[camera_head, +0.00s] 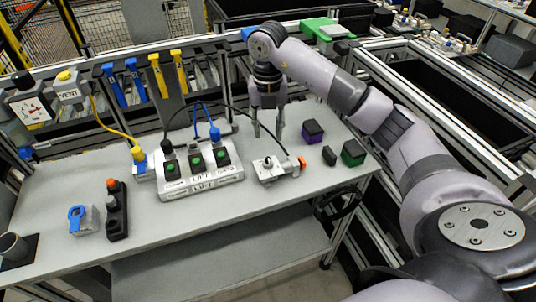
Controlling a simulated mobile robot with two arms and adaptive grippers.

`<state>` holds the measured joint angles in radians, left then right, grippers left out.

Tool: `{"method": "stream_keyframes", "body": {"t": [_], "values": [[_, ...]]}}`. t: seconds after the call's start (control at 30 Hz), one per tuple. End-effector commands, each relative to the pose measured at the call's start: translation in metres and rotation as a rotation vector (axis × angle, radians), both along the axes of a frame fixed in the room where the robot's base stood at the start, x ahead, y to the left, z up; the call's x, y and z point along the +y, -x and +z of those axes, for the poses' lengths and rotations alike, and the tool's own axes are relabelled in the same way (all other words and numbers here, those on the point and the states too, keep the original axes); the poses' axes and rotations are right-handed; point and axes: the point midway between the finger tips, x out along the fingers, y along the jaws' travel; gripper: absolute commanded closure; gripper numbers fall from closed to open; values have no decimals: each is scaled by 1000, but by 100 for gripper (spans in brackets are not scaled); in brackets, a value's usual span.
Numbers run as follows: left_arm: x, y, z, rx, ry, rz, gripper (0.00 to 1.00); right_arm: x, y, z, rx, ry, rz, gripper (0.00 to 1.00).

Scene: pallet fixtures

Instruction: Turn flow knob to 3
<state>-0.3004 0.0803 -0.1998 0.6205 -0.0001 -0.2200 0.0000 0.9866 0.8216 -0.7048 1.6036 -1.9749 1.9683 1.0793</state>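I cannot read any label saying flow. A box with a white dial face with red marks (32,108) is at the far left, with a black part on top; its setting is too small to read. A metal block with an orange knob (302,163) on its right end lies on the table (250,205). My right gripper (267,134) hangs pointing down behind this block, fingers apart, with nothing seen between them. The fingertips are near the tabletop; I cannot tell whether they touch it. My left gripper is not in view.
A white fixture (203,187) with several black-and-green switches and cables stands mid-table. A purple-black cube (313,131), a small black block (329,156) and a green-black cube (353,152) lie right. A VENT box (70,92) stands left. The front middle of the table is clear.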

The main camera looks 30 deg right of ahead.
Motion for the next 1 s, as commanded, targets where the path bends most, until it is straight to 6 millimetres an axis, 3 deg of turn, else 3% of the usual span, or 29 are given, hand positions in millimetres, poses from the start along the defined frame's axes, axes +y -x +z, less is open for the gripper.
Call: {"method": "stream_keyframes", "body": {"t": [0.3,0.5,0.9,1.0], "values": [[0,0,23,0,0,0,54,0,1,-65,4,0,0,66],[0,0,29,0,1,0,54,0,1,-92,1,-1,1,66],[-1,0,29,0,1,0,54,0,0,-102,-1,1,2,66],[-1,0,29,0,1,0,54,0,0,-101,-1,0,2,72]]}}
